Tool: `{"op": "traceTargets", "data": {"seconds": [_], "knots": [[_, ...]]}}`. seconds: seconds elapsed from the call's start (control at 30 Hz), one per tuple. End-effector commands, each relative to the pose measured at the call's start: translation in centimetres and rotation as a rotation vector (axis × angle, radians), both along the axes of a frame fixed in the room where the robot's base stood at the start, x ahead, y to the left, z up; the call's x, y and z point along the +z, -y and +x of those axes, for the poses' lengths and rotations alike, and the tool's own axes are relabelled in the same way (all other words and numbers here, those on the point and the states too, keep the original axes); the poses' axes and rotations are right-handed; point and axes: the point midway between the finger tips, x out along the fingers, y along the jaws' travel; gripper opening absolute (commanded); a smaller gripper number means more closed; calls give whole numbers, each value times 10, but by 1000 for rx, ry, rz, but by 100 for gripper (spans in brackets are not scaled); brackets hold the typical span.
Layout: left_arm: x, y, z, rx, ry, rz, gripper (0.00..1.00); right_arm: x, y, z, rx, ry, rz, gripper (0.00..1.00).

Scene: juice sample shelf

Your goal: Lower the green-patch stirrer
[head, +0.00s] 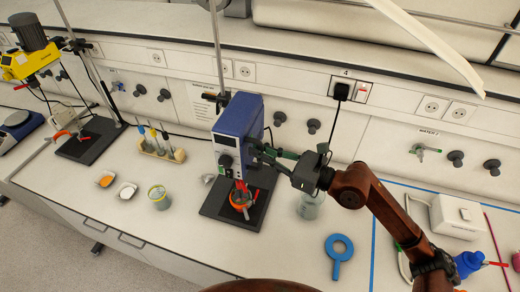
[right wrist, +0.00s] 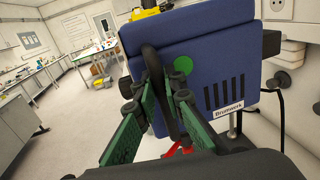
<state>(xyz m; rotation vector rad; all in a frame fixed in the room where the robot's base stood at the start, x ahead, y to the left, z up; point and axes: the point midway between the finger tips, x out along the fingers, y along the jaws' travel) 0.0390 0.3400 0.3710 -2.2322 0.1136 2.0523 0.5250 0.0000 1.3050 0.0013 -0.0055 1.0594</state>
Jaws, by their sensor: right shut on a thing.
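The green-patch stirrer is a blue box (head: 238,128) with a grey front, mounted on an upright rod over a black base plate (head: 218,208). In the right wrist view its blue side (right wrist: 205,75) fills the middle, with a round green patch (right wrist: 183,64) and dark vents. My right gripper (head: 262,152) reaches in from the right at the stirrer's side. In the right wrist view its green fingers (right wrist: 160,100) are shut on a dark curved handle (right wrist: 152,65) on the stirrer. My left gripper is out of view.
A yellow stirrer (head: 22,62) on its own stand is at far left. A tube rack (head: 162,150), two small dishes and a cup (head: 158,196) stand left of the base.

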Motion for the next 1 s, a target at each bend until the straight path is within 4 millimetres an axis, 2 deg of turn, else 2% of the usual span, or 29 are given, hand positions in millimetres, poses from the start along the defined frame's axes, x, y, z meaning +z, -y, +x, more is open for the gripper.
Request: {"op": "traceTargets", "data": {"seconds": [0.03, 0.37, 0.4, 0.63, 1.0], "knots": [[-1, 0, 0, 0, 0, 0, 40, -7, -1, 0, 2, -8, -9, 0], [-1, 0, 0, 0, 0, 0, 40, -10, -1, -1, 2, -13, -12, 0], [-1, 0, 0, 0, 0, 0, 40, -10, -1, -1, 3, -13, -13, 12], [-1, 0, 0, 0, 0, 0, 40, -6, -1, 0, 2, -8, -8, 27], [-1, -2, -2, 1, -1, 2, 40, -5, 6, -4, 1, -5, -5, 27]]}}
